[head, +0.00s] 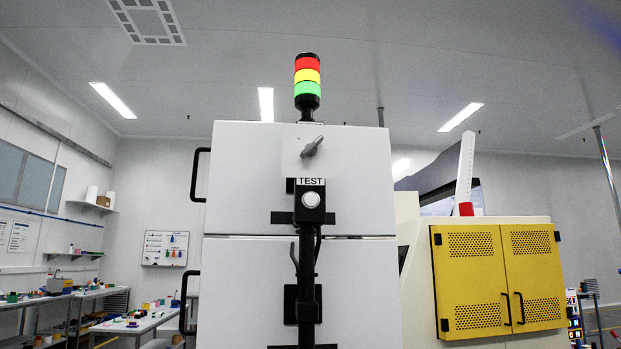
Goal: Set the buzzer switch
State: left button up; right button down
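A grey rotary switch knob (312,147) sits on a pale plate (291,157) near the top of a white cabinet (247,190). Its handle is tilted, with one end toward the upper right and the other toward the lower left. No buzzer label is readable beside it. Below it is a black box with a TEST label (311,182) and a round white button (311,200). A signal tower (307,76) with red, yellow and green sections stands above the cabinet. Neither of my grippers is in view.
A black vertical post (307,270) with brackets runs down the cabinet front below the button. Black handles (195,175) stick out at the cabinet's left. A yellow double-door panel (497,278) is at the right. Workbenches (140,322) stand at the far left. The space around the knob looks clear.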

aim_at(310, 149)
jog(key=i+l+u, duration=0.1)
jog(key=l+u, duration=0.25)
jog(key=l, duration=0.25)
jog(key=l+u, duration=0.3)
jog(key=l, duration=0.35)
